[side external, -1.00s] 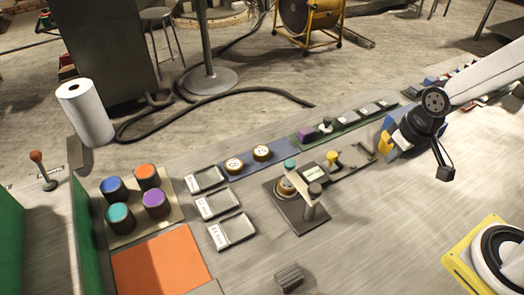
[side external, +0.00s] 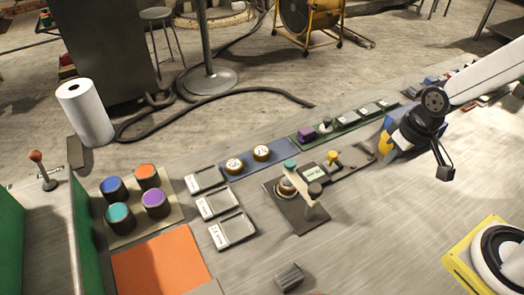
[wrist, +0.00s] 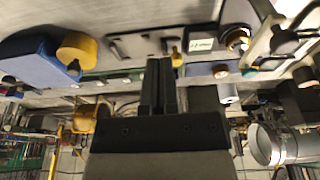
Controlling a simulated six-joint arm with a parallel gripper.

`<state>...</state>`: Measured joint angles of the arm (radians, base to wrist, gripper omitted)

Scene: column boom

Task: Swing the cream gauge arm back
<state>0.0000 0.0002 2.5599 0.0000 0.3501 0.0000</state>
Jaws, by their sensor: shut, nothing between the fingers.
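The cream gauge arm (side external: 303,187) sits on a dark base plate (side external: 300,218) in the middle of the bench. It runs from a dark round-topped post (side external: 315,188) to a teal knob (side external: 289,164), and its knob end lies over a small brown-and-white disc (side external: 286,186). In the wrist view the cream arm (wrist: 262,43) is partly seen at the upper right. My gripper (side external: 445,173) is well to the right of the gauge and apart from it. Its fingers (wrist: 158,86) are shut and empty in the wrist view.
A small display (side external: 312,173) and a yellow knob (side external: 333,157) stand just behind the gauge. Labelled trays (side external: 232,230) and several coloured cylinders (side external: 155,203) are to the left. A blue block with yellow (side external: 398,143) stands beside my arm.

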